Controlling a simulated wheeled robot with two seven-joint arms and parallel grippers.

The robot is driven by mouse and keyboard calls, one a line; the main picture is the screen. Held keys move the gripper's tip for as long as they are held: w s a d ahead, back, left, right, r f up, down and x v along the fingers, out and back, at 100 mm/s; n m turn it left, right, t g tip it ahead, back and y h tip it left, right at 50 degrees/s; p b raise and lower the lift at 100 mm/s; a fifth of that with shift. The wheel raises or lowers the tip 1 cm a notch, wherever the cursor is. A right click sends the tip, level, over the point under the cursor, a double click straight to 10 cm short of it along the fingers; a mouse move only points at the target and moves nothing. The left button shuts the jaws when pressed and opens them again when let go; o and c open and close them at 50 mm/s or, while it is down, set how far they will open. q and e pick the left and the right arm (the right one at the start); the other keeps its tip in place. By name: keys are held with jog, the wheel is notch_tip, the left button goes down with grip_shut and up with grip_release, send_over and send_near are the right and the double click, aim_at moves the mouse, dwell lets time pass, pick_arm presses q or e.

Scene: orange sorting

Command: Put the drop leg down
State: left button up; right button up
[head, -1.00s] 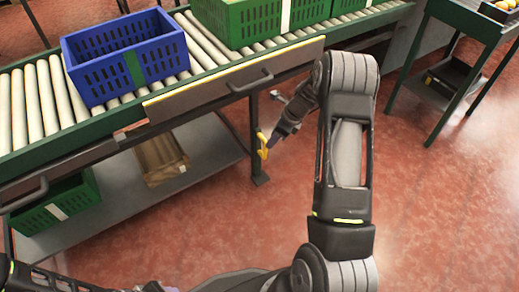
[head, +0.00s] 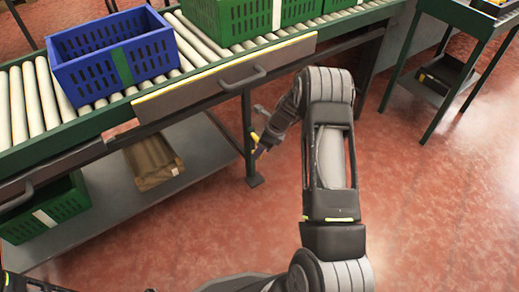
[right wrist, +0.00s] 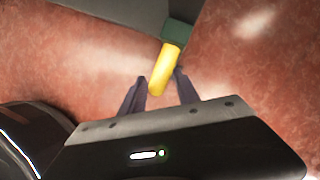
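The drop leg (head: 248,125) is a dark upright post under the front rail of the roller conveyor, with a foot plate (head: 255,181) near the floor. Its yellow handle (head: 255,137) shows only as a small patch in the head view, partly covered by my right gripper (head: 262,149). In the right wrist view, the yellow handle (right wrist: 163,70) juts from a dark green block (right wrist: 177,33) and lies between the open fingers of my right gripper (right wrist: 158,78). My left gripper is not in view.
The conveyor carries a blue crate (head: 112,55) and green crates (head: 235,22). A hinged-looking panel with a black handle (head: 242,80) is above the leg. A lower shelf (head: 205,145) holds a brown box (head: 152,162). Red floor (head: 430,200) is clear at right.

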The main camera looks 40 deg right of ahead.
jog(key=shift+c, duration=0.4)
grip_shut()
dwell(0.9)
